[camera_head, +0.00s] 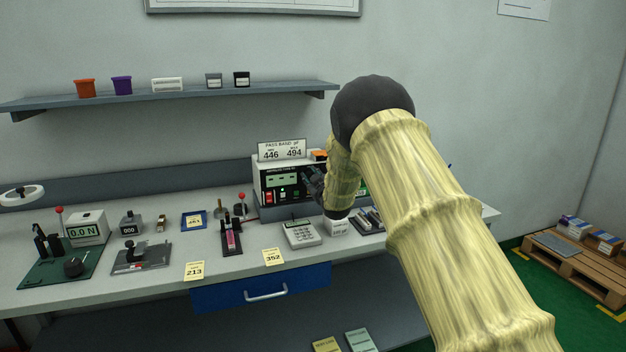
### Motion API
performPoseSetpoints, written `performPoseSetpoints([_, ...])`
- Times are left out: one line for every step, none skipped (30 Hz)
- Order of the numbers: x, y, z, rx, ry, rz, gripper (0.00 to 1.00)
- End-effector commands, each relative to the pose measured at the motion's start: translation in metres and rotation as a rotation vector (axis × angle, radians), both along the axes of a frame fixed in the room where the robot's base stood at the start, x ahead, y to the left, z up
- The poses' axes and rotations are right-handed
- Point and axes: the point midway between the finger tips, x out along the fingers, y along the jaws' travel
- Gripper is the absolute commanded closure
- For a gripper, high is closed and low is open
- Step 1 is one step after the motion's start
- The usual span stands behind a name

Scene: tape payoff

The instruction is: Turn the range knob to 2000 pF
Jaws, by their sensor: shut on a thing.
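The meter (262,183) is a pale box with a dark front panel, standing at the back of the bench. Its panel has a greenish display (282,180) and red, white and green buttons below it. My gripper (309,180) is at the right part of this panel, shut on what appears to be the range knob. The fingers and wrist hide the knob, its pointer and the scale marks, so its setting cannot be read. My arm covers the meter's right side.
A sign reading PASS BAND pF 446 494 (282,150) stands above the meter. A calculator-like keypad (301,234) and small white box (338,227) lie in front. A shelf (190,95) with small bins hangs above.

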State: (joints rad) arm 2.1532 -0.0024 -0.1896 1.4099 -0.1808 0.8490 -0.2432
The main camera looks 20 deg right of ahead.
Motion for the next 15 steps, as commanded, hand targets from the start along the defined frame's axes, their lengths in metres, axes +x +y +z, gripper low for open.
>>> performPoseSetpoints([-0.0001,-0.0007,0.0002,0.0,-0.001,-0.001,0.98])
performPoseSetpoints([-0.0001,-0.0008,0.0002,0.0,-0.001,-0.001,0.98])
performPoseSetpoints([-0.0001,-0.0007,0.0002,0.0,-0.001,-0.001,0.98])
performPoseSetpoints([-0.0001,-0.0008,0.0001,0.0,-0.001,-0.001,0.98])
performPoseSetpoints([-0.0001,-0.0008,0.0001,0.0,-0.001,-0.001,0.7])
performPoseSetpoints([-0.0001,-0.0007,0.0002,0.0,-0.001,-0.001,0.63])
performPoseSetpoints([-0.0001,-0.0007,0.0002,0.001,0.0,-0.001,0.57])
performPoseSetpoints([-0.0001,-0.0006,0.0001,0.001,0.0,-0.001,0.52])
performPoseSetpoints([0.0,-0.0004,0.0001,0.001,0.0,0.0,0.52])
performPoseSetpoints([0.0,-0.0003,0.0001,0.001,0.0,0.0,0.52])
performPoseSetpoints([0.0,-0.0002,0.0,0.001,0.0,0.0,0.52])
performPoseSetpoints([0.0,-0.0001,0.0001,0.001,0.0,0.0,0.52])
performPoseSetpoints([0.0,0.0,0.0,0.001,0.0,0.0,0.52])
performPoseSetpoints([0.0001,0.0001,0.0,0.001,0.0,0.0,0.52])
performPoseSetpoints([0.0001,0.0002,0.0,0.001,0.0,0.0,0.52])
